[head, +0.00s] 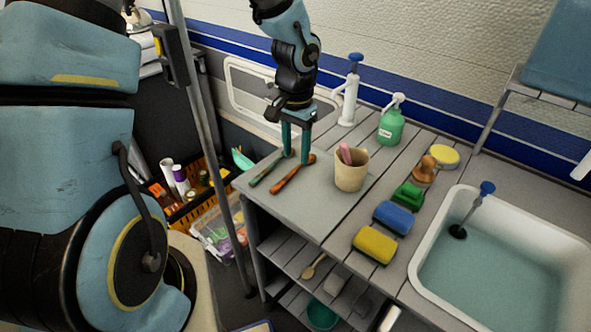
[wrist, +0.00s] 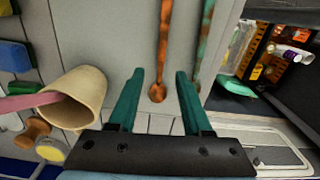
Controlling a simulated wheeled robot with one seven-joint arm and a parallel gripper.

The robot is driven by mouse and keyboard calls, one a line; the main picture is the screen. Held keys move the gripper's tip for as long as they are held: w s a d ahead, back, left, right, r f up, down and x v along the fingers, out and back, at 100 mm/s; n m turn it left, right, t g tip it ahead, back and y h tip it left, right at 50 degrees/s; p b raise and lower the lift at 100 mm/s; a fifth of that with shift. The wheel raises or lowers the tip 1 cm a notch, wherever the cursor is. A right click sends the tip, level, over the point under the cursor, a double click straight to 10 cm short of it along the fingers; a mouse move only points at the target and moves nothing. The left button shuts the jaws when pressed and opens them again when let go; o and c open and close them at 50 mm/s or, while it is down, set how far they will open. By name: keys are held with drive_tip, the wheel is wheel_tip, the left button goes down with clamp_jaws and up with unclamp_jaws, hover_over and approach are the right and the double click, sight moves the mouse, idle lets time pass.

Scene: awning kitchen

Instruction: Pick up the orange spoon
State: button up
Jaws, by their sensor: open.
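The orange spoon (head: 291,175) lies flat on the grey counter near its left end. In the wrist view the orange spoon (wrist: 164,45) runs down from the top edge, its rounded end showing between the fingertips. A green spoon-like utensil (head: 266,170) lies beside it, and in the wrist view this utensil (wrist: 204,45) looks green with orange patches and is partly hidden by the right finger. My gripper (head: 297,159) points down over the far ends of both utensils, its teal fingers apart. In the wrist view my gripper (wrist: 160,74) is open and empty. Its exact height above the counter is unclear.
A beige cup (head: 351,172) holding a pink item stands close right of my gripper. The counter's front left is clear.

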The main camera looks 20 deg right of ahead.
sight(295, 169)
wheel_tip(295, 169, down, 4)
drive_tip(key=shift+a+f+p, duration=0.1)
drive_tip(key=shift+f+p, duration=0.05)
drive_tip(key=shift+p, duration=0.2)
clamp_jaws()
idle(0.5)
